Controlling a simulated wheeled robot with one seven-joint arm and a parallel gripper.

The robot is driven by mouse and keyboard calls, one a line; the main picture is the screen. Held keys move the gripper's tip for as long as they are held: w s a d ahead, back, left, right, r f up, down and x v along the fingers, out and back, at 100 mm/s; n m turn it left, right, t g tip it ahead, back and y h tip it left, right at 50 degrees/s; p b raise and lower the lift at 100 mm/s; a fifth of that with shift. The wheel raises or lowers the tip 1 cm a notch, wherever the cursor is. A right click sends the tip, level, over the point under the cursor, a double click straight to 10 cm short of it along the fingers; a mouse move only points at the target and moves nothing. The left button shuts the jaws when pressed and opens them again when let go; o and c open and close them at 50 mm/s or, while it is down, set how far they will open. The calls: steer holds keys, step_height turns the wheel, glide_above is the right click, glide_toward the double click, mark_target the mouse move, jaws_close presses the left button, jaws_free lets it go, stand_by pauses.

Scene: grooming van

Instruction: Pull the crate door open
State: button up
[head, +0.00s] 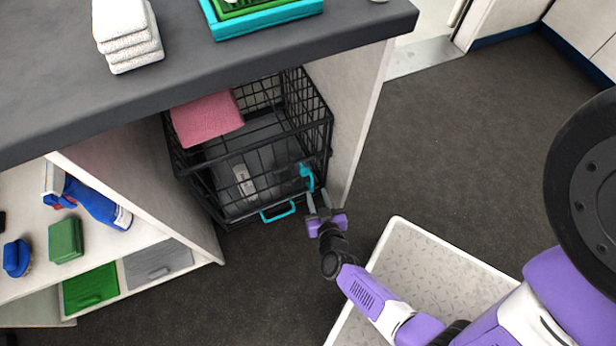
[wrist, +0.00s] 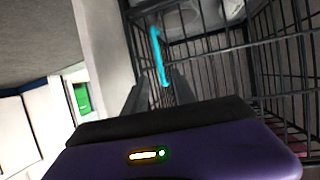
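A black wire crate (head: 250,158) stands under the dark counter. Its front wire door looks shut in the head view. A teal handle (head: 306,176) sits upright near the door's right edge. A second teal handle (head: 278,212) is low at the crate's front. My gripper (head: 318,199) is just in front of the upper teal handle, with its fingers apart. In the wrist view the teal handle (wrist: 159,56) shows just beyond and between the two fingertips (wrist: 157,88). I cannot tell whether the fingers touch it.
A pale panel (head: 345,120) stands close on the crate's right. A shelf with a blue spray bottle (head: 98,203) is on the left. A ridged pale platform (head: 425,280) lies near my arm. Dark floor (head: 460,150) is clear on the right.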

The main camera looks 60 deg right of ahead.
steer(key=b, duration=0.3)
glide_above(312, 192)
steer(key=f, duration=0.3)
steer(key=shift+w+d, duration=0.2)
steer(key=shift+d, duration=0.05)
jaws_close()
steer(key=shift+r, duration=0.1)
stand_by(0.9)
